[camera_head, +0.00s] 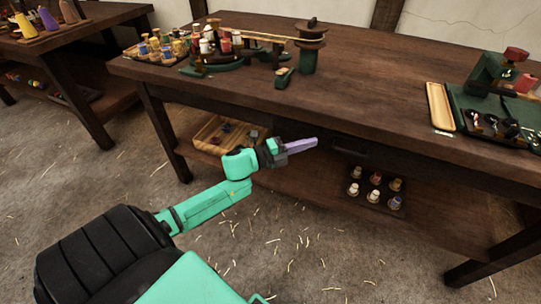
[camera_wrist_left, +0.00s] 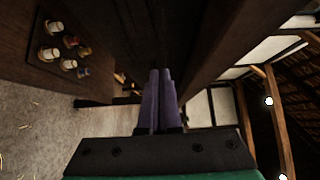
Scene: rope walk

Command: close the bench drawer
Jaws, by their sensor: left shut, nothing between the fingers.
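The dark wooden bench (camera_head: 380,95) fills the middle of the head view. Under its top edge, a dark drawer with a handle (camera_head: 350,151) sits in shadow. How far the drawer stands out is hard to tell. My left gripper (camera_head: 316,142) has its purple fingers shut and empty, in front of the bench just left of the handle in the picture. In the left wrist view the shut fingers (camera_wrist_left: 161,75) point along dark wood of the bench. Contact with the drawer cannot be made out. My right gripper is not in view.
A wooden tray (camera_head: 215,135) and a dark rack of small spools (camera_head: 375,190) stand on the lower shelf. Spools (camera_head: 160,45), a green post (camera_head: 308,58) and a green device (camera_head: 490,75) stand on top. The straw-strewn floor in front is clear.

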